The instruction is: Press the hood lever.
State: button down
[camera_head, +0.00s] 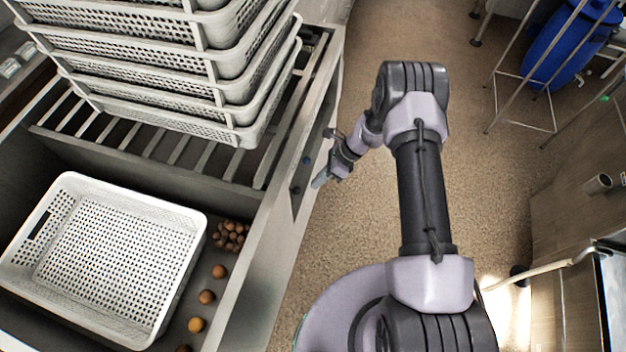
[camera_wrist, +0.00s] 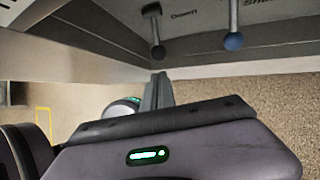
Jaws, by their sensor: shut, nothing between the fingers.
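Two levers stick out of the side panel of the unit, in the upper middle of the wrist view. One lever has a dark brownish ball (camera_wrist: 158,52) and stands near a label that seems to read "Down". The other has a blue ball (camera_wrist: 234,41), by a partly cut-off label. Which one is the hood lever I cannot tell. Both show small in the head view, the blue one (camera_head: 307,160) farther off. My gripper (camera_head: 319,181) is shut and empty beside the panel. Its fingers (camera_wrist: 160,92) appear just below the dark-balled lever; contact cannot be told.
Stacked white perforated baskets (camera_head: 190,65) stand on a slatted rack. Another white basket (camera_head: 190,262) sits in the basin at left, with several round brown items (camera_head: 207,297) beside it. Brown floor (camera_head: 490,200) is open to the right. A blue barrel (camera_head: 570,45) stands far right.

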jog(key=d+r+p, duration=0.2)
jog(key=d+r, duration=0.1)
jog(key=d, duration=0.7)
jog(key=shift+d+r, duration=0.3)
jog(key=shift+d, duration=0.1)
jog(key=shift+w, duration=0.1)
